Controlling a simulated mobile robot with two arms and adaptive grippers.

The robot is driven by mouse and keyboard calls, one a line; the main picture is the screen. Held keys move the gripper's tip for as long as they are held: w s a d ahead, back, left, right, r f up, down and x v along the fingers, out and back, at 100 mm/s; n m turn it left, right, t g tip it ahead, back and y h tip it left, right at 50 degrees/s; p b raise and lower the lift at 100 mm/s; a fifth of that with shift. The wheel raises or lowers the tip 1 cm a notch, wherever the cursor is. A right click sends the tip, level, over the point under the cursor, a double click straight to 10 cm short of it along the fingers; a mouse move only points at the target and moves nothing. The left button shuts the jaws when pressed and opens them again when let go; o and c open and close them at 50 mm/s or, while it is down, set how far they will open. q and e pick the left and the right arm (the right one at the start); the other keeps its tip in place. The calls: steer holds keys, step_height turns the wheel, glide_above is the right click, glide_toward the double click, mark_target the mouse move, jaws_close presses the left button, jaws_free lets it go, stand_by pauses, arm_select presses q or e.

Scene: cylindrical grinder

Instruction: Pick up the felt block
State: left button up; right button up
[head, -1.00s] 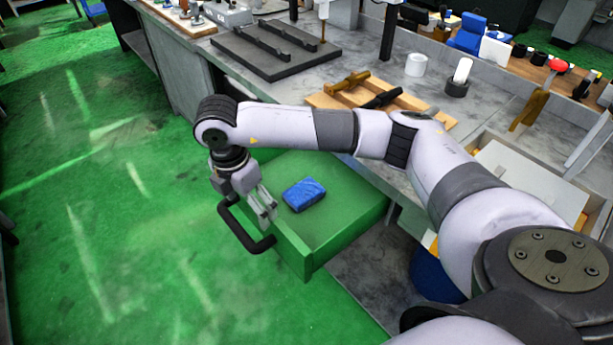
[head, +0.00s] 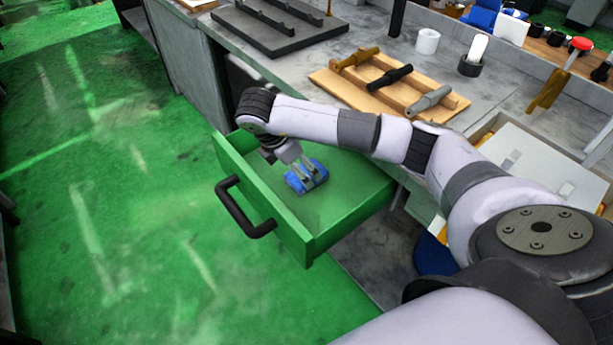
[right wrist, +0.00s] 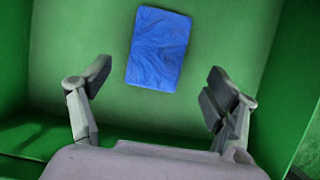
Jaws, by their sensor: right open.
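The blue felt block (head: 297,181) lies flat on the floor of the open green drawer (head: 338,203). In the right wrist view the felt block (right wrist: 158,48) shows whole, slightly tilted, ahead of the fingers and between their lines. My right gripper (head: 305,175) is over the drawer and hides part of the block in the head view. In the right wrist view its fingers (right wrist: 158,88) are wide apart with nothing between them. My left gripper is not in view.
The drawer has a black handle (head: 243,212) at its front and raised walls around the block. A grey bench (head: 300,70) stands above and behind it, with a wooden rack (head: 335,90) and a white cup (head: 427,41). The green floor at left is clear.

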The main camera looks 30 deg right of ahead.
mark_target(304, 170)
steer(key=p+x, duration=0.1)
steer(key=x, duration=0.3)
steer(key=shift+w+d, duration=0.2)
steer(key=shift+d, duration=0.1)
steer(key=shift+d+f, duration=0.2)
steer(key=shift+f, duration=0.3)
steer(key=shift+f+b, duration=0.3)
steer(key=shift+c, duration=0.2)
steer(key=c, duration=1.1)
